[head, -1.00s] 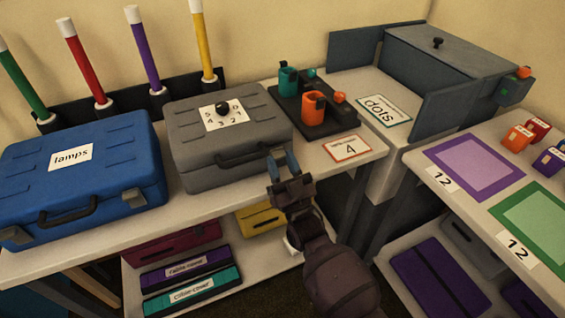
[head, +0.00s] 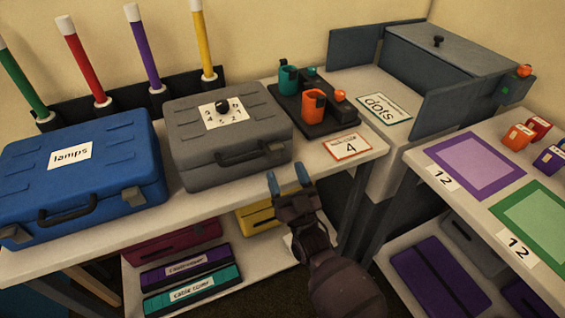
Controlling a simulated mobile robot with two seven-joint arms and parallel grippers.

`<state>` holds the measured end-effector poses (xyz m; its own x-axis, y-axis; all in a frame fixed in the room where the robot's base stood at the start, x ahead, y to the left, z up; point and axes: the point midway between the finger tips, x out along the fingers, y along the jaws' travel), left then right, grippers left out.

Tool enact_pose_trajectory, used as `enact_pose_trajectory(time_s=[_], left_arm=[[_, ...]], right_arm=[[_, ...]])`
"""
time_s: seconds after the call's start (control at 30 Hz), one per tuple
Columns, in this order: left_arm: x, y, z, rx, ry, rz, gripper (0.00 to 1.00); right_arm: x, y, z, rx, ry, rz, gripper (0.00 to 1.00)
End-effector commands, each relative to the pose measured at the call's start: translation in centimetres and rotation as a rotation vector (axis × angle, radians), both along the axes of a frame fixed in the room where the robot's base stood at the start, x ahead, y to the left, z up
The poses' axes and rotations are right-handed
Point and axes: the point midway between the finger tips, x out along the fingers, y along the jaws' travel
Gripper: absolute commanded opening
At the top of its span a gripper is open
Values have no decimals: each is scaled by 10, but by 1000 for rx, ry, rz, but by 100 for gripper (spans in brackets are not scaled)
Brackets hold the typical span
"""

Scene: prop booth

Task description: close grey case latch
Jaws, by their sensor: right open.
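The grey case (head: 185,150) stands shut on the table between the blue case and the cup stand. Its dark handle (head: 240,158) is on the front face, and a small grey latch (head: 275,147) shows near the handle's right end. I cannot tell for sure whether the latch is fully closed. My right gripper (head: 287,178) is open and empty, with its two blue-grey fingertips apart. It is in front of the case's right front corner, just below the latch in the picture, and looks clear of it. My left gripper is not in view.
A blue case (head: 100,175) labelled "lamps" stands left. A dark stand (head: 312,128) with green and orange cups is behind right. A lower shelf holds a yellow box (head: 257,220) and other boxes.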

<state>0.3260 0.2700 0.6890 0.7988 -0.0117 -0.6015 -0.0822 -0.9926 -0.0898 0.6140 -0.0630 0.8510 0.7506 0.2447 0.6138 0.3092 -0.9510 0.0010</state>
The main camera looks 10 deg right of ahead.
Motion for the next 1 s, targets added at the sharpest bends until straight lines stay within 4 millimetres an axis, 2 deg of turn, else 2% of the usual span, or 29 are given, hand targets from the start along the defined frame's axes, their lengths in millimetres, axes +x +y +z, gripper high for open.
enact_pose_trajectory(time_s=[0.2,0.4,0.6,1.0], left_arm=[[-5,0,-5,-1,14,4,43],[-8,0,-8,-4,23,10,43],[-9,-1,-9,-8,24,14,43],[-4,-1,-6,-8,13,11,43]], right_arm=[[-31,-11,-27,0,3,-1,62],[-49,-16,-41,1,2,0,62],[-55,-18,-45,2,-1,0,62],[-55,-18,-45,2,-1,0,62]])
